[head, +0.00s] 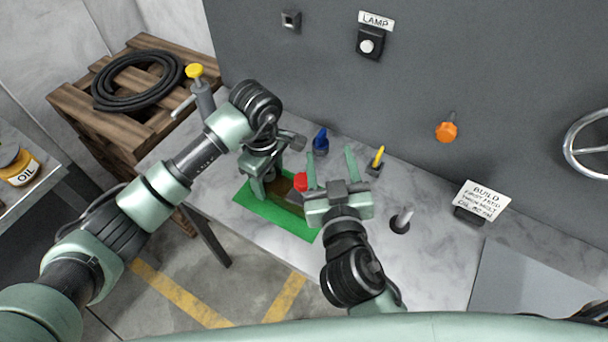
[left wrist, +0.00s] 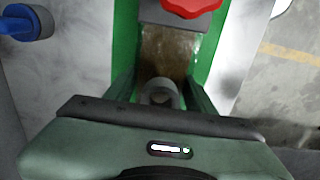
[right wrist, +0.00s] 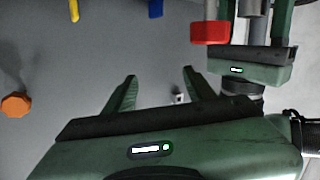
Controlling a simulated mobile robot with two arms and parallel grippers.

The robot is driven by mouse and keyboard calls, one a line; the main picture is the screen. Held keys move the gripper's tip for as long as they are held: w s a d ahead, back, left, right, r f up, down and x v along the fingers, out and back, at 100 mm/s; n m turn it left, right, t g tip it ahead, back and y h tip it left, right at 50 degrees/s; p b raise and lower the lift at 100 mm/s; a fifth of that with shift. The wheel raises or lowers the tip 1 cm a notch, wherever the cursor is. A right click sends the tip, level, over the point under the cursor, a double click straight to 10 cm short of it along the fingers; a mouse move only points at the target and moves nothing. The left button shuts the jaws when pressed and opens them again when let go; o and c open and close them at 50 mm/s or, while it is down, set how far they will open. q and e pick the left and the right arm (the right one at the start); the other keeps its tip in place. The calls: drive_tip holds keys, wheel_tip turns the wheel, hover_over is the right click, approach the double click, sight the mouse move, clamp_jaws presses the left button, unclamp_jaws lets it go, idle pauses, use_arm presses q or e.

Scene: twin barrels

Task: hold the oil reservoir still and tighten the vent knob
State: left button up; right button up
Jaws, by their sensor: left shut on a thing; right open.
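The oil reservoir (head: 287,193) is a clear box with brown oil, on a green mat (head: 272,210); the left wrist view shows its oil-filled body (left wrist: 168,52). A red knob (head: 300,181), likely the vent knob, is at its right end; it also shows in the right wrist view (right wrist: 210,32). My left gripper (head: 267,184) is shut on the reservoir, its fingers on either side of the body in the left wrist view (left wrist: 160,90). My right gripper (head: 331,167) is open and empty, to the right of the red knob and apart from it.
An orange knob (head: 446,131), lamp switch (head: 369,43) and handwheel (head: 590,145) are on the wall. The table's front right is largely clear.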

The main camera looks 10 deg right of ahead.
drive_tip(key=w+a+r+n+g+y, duration=0.1)
drive_tip(key=w+r+n+y, duration=0.25)
drive_tip(key=r+n, duration=0.2)
drive_tip(key=w+a+r+n+g+y, duration=0.1)
drive_tip(key=w+r+n+g+y, duration=0.1)
drive_tip(key=r+n+y, duration=0.3)
drive_tip(key=s+a+f+n+g, duration=0.55)
drive_tip(key=s+a, duration=0.35)
drive_tip(key=s, duration=0.2)
drive_tip(key=n+g+h, duration=0.4)
drive_tip(key=n+h, duration=0.3)
drive_tip(key=n, duration=1.5)
approach(303, 179)
drive_tip(key=x, duration=0.8)
drive_tip(key=shift+w+f, duration=0.15)
drive_tip(key=shift+f, duration=0.15)
